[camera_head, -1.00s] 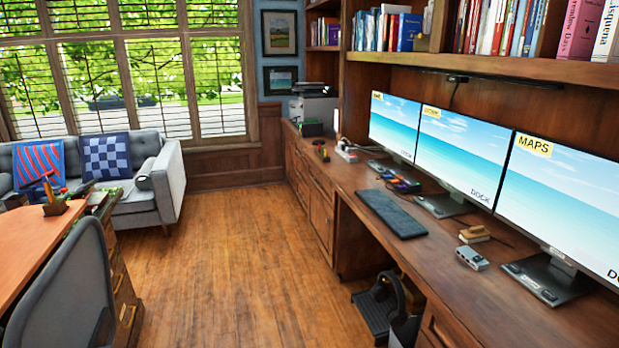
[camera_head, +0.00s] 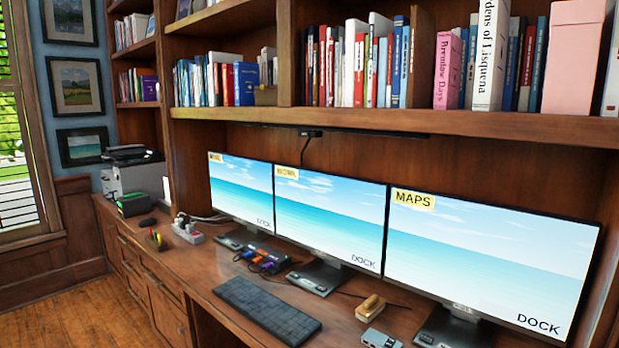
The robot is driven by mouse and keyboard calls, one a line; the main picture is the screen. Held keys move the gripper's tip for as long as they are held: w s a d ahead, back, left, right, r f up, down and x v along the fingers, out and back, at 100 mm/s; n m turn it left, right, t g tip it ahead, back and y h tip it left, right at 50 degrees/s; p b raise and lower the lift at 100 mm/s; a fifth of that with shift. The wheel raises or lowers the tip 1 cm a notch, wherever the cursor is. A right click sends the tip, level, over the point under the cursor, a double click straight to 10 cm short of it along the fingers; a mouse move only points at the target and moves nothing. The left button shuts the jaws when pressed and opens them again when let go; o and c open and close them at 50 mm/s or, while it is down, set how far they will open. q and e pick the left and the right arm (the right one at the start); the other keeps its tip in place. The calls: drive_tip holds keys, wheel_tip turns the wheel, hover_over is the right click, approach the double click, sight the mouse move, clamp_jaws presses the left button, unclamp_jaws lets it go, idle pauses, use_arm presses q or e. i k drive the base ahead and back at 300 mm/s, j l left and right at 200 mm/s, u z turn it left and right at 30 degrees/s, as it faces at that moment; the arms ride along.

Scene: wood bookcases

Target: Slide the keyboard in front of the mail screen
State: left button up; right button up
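A dark keyboard (camera_head: 267,309) lies flat near the front edge of the wooden desk, in front of the middle screen and slightly to its left. Three screens stand in a row. The left screen (camera_head: 240,190) has a small yellow label that seems to read MAIL, though it is hard to make out. The middle screen (camera_head: 328,222) has a yellow label too small to read surely. The right screen (camera_head: 485,262) is labelled MAPS. Neither of my grippers is in view.
Colourful small items (camera_head: 262,260) lie on the desk before the left screen, behind the keyboard. A white power strip (camera_head: 187,231) and a small pen holder (camera_head: 156,241) are farther left. A grey box (camera_head: 380,338) and a yellowish stapler-like object (camera_head: 370,307) lie right of the keyboard.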

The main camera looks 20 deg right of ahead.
sight(293, 328)
drive_tip(key=i+j+z, duration=0.85)
drive_tip(key=j, duration=0.25)
